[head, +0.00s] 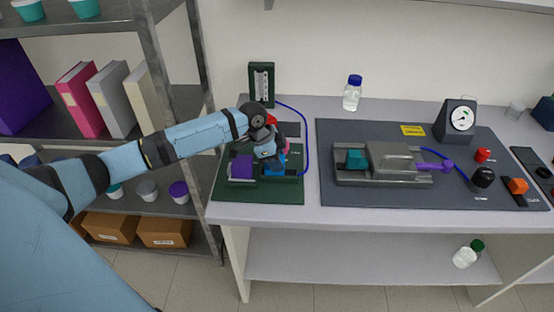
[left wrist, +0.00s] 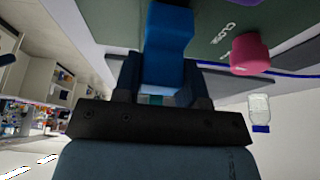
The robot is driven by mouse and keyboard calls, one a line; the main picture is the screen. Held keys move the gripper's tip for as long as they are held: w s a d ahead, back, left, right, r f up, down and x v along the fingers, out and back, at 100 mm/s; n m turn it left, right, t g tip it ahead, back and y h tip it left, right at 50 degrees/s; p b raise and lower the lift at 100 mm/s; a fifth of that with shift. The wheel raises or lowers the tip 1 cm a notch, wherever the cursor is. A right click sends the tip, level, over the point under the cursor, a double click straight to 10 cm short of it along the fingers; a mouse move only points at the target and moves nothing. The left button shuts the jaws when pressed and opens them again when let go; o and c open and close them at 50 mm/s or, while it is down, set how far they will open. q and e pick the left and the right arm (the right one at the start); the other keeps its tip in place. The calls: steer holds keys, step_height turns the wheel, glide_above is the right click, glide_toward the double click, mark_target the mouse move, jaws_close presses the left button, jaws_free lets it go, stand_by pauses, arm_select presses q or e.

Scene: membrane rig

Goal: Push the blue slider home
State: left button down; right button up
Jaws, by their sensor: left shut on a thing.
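The blue slider (head: 274,171) sits in the rig on the dark green board (head: 290,191), right of a purple block (head: 241,167). My left gripper (head: 270,159) reaches down over the board and hides much of the slider. In the left wrist view the blue slider (left wrist: 168,38) runs in between the fingers of my left gripper (left wrist: 162,88), which is shut on it. A pink knob (left wrist: 250,53) stands close beside it on the green board, near the lettering "CLOSE". My right gripper is not in view.
A blue tube (head: 306,140) curves from a dark green gauge (head: 262,82) along the board's right edge. A dark grey mat (head: 330,195) with a second grey rig (head: 385,163) lies to the right. A blue-capped bottle (head: 352,95) stands behind. A metal shelf post (head: 151,52) is at left.

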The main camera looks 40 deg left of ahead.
arm_select(q)
steer(key=shift+s+a+r+p, duration=0.1)
steer(key=shift+s+a+p, duration=0.35)
steer(key=shift+a, duration=0.2)
steer(key=shift+s+a+r+p, duration=0.1)
steer(key=shift+s+a+p, duration=0.2)
steer(key=shift+a+p, duration=0.25)
steer(key=shift+s+a+f, duration=0.1)
steer(key=shift+s+a, duration=0.1)
steer(key=shift+a, duration=0.15)
steer(key=c, duration=0.7)
jaws_free()
steer(key=b+v, duration=0.1)
steer(key=v, duration=1.2)
steer(key=shift+a+r+b, duration=0.1)
steer(key=shift+r+b, duration=0.2)
steer(key=shift+r, duration=0.05)
